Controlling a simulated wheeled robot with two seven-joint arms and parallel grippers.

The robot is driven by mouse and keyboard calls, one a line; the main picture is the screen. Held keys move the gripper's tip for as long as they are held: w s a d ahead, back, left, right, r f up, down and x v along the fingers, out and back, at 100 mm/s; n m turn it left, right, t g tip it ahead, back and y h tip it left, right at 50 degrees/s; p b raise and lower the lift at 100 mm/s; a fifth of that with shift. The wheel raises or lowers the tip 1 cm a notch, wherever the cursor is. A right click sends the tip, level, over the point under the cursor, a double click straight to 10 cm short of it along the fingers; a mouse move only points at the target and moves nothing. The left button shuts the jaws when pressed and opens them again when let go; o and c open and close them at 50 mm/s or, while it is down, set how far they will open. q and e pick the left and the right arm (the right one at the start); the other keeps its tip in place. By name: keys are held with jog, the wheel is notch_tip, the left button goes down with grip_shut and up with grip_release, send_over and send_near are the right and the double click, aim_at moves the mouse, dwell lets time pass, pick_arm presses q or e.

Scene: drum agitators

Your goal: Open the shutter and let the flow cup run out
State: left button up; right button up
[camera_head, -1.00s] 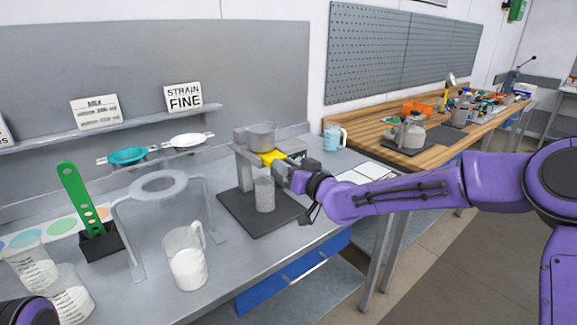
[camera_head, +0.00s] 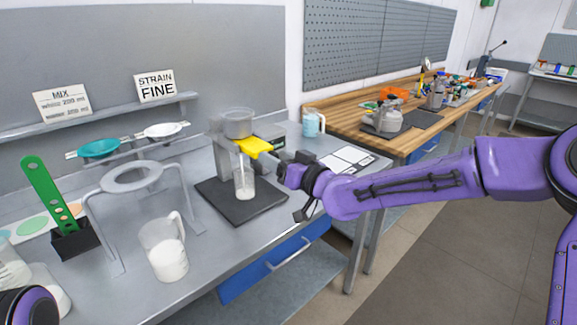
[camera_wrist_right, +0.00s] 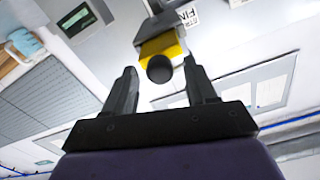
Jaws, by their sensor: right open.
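The grey flow cup (camera_head: 238,122) sits on its stand at the back of the bench. A yellow shutter (camera_head: 255,146) sticks out to the right beneath it. A clear beaker (camera_head: 245,184) stands below on the dark base plate, with a pale streak and some white inside. My right gripper (camera_head: 277,164) is just right of the shutter, open and apart from it. In the right wrist view, the open fingers (camera_wrist_right: 160,85) point towards the yellow shutter (camera_wrist_right: 160,45) and its black round end, with nothing held. My left gripper is out of view.
A jug of white liquid (camera_head: 166,248) and a ring stand (camera_head: 131,177) stand left of the flow cup. Strainers (camera_head: 98,148) lie behind.

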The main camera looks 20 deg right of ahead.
jog(key=v, duration=0.9)
jog(key=shift+r, duration=0.15)
jog(key=s+d+f+m+g+h, duration=0.25)
jog(key=f+m+h, duration=0.2)
jog(key=f, duration=0.65)
jog(key=s+d+f+m+g+h, duration=0.15)
jog(key=d+f+m+h, duration=0.35)
jog(key=f, duration=0.7)
jog(key=s+d+f+g, duration=0.1)
jog(key=s+f+g, duration=0.3)
jog(key=s+f, duration=0.8)
jog(key=s+d+f+g+h, duration=0.1)
jog(key=s+f+g, duration=0.4)
jog(key=s+f, duration=0.7)
jog(key=s, duration=0.6)
jog(key=shift+d+f+n, duration=0.2)
jog(key=shift+d+n, duration=0.1)
jog(key=shift+n, duration=0.05)
